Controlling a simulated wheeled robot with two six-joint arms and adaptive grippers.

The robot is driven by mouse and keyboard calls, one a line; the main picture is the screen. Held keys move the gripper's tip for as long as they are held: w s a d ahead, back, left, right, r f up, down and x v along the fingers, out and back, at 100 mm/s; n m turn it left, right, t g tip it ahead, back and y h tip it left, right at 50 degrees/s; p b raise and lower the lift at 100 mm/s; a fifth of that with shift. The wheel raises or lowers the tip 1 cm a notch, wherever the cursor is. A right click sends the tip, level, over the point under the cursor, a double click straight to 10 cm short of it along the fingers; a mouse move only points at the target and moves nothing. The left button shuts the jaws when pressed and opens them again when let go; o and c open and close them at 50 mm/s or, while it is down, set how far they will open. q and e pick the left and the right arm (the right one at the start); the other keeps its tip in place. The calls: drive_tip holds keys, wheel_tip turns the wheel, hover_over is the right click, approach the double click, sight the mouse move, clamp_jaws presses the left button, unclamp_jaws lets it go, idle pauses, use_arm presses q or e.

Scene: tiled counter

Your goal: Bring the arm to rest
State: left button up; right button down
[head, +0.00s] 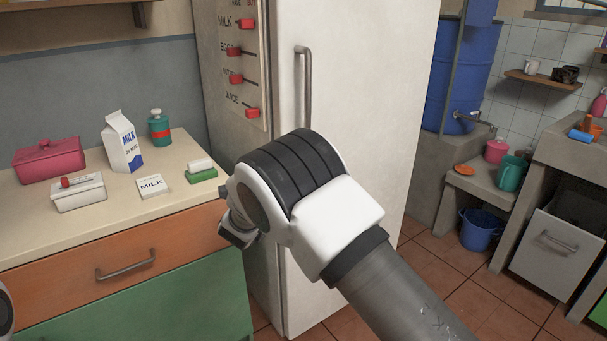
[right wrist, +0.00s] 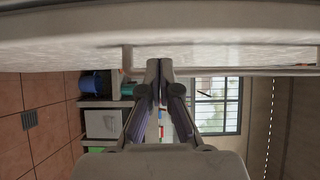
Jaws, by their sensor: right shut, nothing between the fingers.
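My right arm (head: 385,285) reaches in from the lower right of the head view, its white and black wrist in front of the white fridge (head: 375,70). My right gripper (right wrist: 160,82) shows in the right wrist view, its two fingers together and empty. In the head view the wrist mostly hides this gripper. A pale surface spans the top of the right wrist view, close to the fingertips; I cannot tell whether they touch it. My left gripper is not in view.
The counter (head: 135,210) at left holds a milk carton (head: 122,142), a pink box (head: 50,160), a white box (head: 78,194), a teal bottle (head: 159,128), a milk card (head: 152,186) and a green-and-white block (head: 201,171). The fridge handle (head: 303,88) is just above my wrist. Tiled floor lies right.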

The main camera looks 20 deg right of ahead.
drive_tip(key=s+d+f+n+g+y, duration=0.1)
drive_tip(key=s+d+f+n+g, duration=0.25)
drive_tip(key=f, duration=0.85)
drive_tip(key=s+d+f+n+g+y, duration=0.1)
drive_tip(key=s+d+f+n, duration=0.1)
drive_tip(key=s+d+f, duration=0.65)
drive_tip(key=s+a+f+n+g+y, duration=0.25)
drive_tip(key=s+f+n, duration=0.25)
drive_tip(key=s+f, duration=0.6)
drive_tip(key=s+a+f+n+g+y, duration=0.25)
drive_tip(key=s+n, duration=0.25)
drive_tip(key=s, duration=0.4)
drive_tip(key=s+a+f+n+g+y, duration=0.1)
drive_tip(key=s+a+n+g+y, duration=0.2)
drive_tip(key=s, duration=0.7)
drive_tip(key=s+a+f+n+g+y, duration=0.1)
drive_tip(key=s+a+f+n+y, duration=0.1)
drive_tip(key=s+n, duration=0.55)
wheel_tip(320, 180, up, 13)
drive_tip(key=s+p, duration=0.1)
drive_tip(key=p, duration=1.1)
drive_tip(key=shift+s+a+f+p, duration=0.15)
drive_tip(key=shift+a+p, duration=0.05)
drive_tip(key=shift+p, duration=0.2)
